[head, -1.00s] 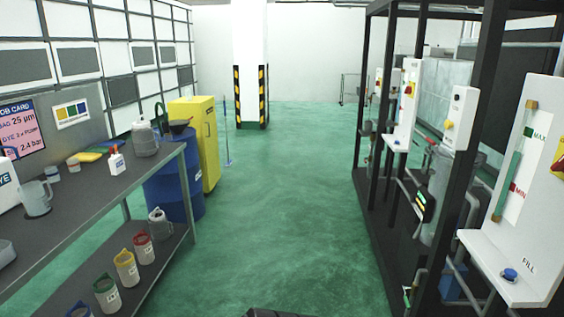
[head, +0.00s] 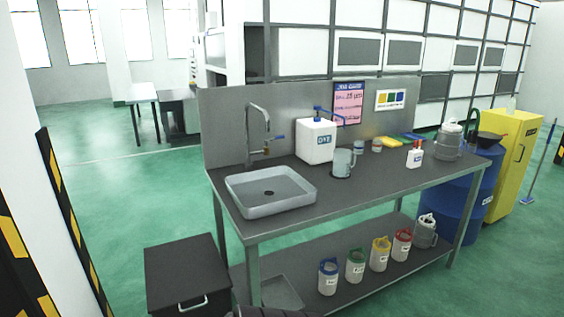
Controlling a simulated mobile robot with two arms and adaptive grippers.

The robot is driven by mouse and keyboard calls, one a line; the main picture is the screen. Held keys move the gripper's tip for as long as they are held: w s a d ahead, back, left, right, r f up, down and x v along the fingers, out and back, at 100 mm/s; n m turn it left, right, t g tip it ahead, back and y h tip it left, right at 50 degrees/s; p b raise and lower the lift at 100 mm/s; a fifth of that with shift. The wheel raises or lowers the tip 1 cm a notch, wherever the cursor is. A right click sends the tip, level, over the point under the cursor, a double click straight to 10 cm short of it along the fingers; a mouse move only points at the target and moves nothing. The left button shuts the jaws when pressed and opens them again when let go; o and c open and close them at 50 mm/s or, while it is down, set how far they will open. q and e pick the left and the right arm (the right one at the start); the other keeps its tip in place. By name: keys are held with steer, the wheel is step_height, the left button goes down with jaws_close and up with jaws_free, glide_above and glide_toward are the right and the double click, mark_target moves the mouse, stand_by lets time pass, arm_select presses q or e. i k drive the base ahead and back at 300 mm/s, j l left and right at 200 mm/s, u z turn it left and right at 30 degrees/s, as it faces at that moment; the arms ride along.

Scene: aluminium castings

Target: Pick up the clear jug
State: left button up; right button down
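The clear jug (head: 342,163) stands upright on the grey workbench (head: 388,181), just right of the white DYE container (head: 316,142). It is a see-through, greyish jug, and it looks empty, though it is small in the view.
A sink (head: 270,190) with a tap is left of the jug. A small white bottle (head: 415,155) and a grey canister (head: 449,141) stand to the right. Several lidded jugs (head: 380,254) line the lower shelf. A dark box (head: 187,272) stands front left. Green floor is free in front.

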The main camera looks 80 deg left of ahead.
mark_target(342, 157)
steer(key=u, duration=2.3)
steer(key=i+l+u, duration=0.1)
steer(key=i, duration=0.2)
steer(key=i+l+u, duration=0.1)
steer(key=i+l, duration=0.15)
